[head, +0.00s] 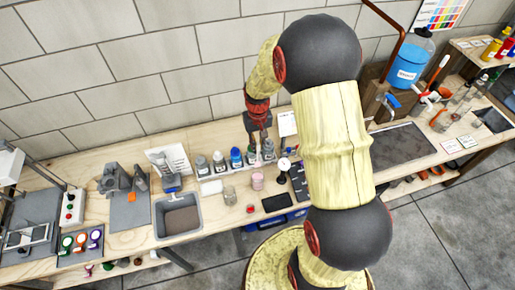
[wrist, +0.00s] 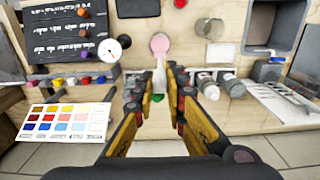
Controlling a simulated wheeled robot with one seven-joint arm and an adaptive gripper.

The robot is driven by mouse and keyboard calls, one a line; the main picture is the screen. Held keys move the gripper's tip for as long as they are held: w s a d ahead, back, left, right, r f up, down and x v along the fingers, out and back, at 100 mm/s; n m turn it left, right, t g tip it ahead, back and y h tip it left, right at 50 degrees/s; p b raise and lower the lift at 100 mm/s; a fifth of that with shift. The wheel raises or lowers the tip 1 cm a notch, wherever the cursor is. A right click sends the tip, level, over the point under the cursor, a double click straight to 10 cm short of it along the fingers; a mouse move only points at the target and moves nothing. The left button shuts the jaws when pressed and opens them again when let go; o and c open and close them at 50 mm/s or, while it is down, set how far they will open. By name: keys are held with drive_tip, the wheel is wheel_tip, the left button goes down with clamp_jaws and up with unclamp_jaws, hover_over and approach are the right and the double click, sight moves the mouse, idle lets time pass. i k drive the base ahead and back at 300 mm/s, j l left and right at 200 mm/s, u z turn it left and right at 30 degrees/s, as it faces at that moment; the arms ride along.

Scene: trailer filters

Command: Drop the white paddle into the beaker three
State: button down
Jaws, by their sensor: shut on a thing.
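My gripper (wrist: 165,85) is shut on the white paddle (wrist: 159,76), a pale slim piece between the fingertips in the wrist view. The paddle's far end overlaps the edge of a round pink beaker (wrist: 160,44); I cannot tell whether it touches. In the head view my gripper (head: 262,135) is above the row of bottles, behind the pink beaker (head: 257,181). The paddle is not clear there. A clear glass beaker (head: 229,194) stands left of the pink one and also shows in the wrist view (wrist: 210,28). No number is readable on either beaker.
Several capped bottles (head: 219,162) stand in a row behind the beakers. A round gauge (head: 284,163) and a dark panel (head: 300,182) are to the right. A sink (head: 180,217) is to the left. A colour chart (wrist: 64,121) shows in the wrist view.

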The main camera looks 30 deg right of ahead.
sight(230, 201)
drive_tip(key=k, duration=1)
